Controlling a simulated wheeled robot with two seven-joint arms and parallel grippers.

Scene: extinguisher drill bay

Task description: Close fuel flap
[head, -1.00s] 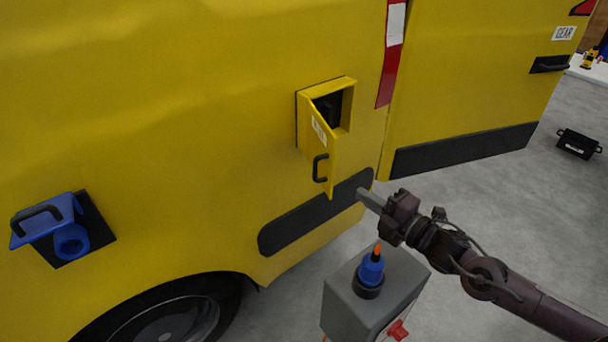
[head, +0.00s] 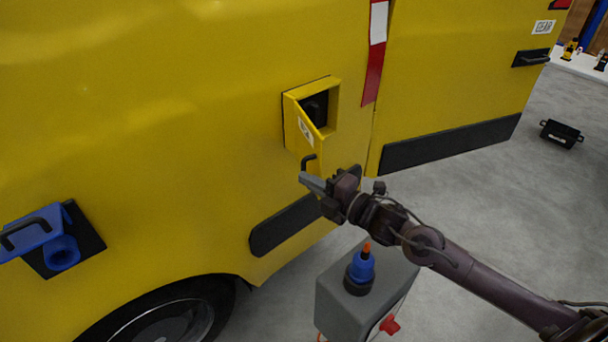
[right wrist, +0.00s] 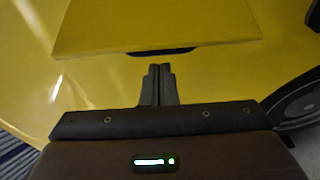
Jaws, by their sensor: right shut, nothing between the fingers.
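The yellow fuel flap (head: 304,138) stands open on the side of the yellow vehicle, swung out from its box-like frame (head: 334,100). It has a white label and a black handle (head: 308,162). The dark recess behind it shows. My right gripper (head: 303,179) is shut and empty, its tips at the lower part of the flap, just below the handle. The gripper hides the flap's lower end, and I cannot tell whether they touch. In the right wrist view, the shut fingers (right wrist: 160,68) point toward a yellow panel (right wrist: 155,25), probably the flap. My left gripper is out of view.
A grey box (head: 345,295) with a blue, orange-tipped fitting (head: 361,268) stands below my right arm. A blue capped fitting (head: 62,252) sits on the vehicle at left. A black case (head: 561,133) lies on the open floor at right.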

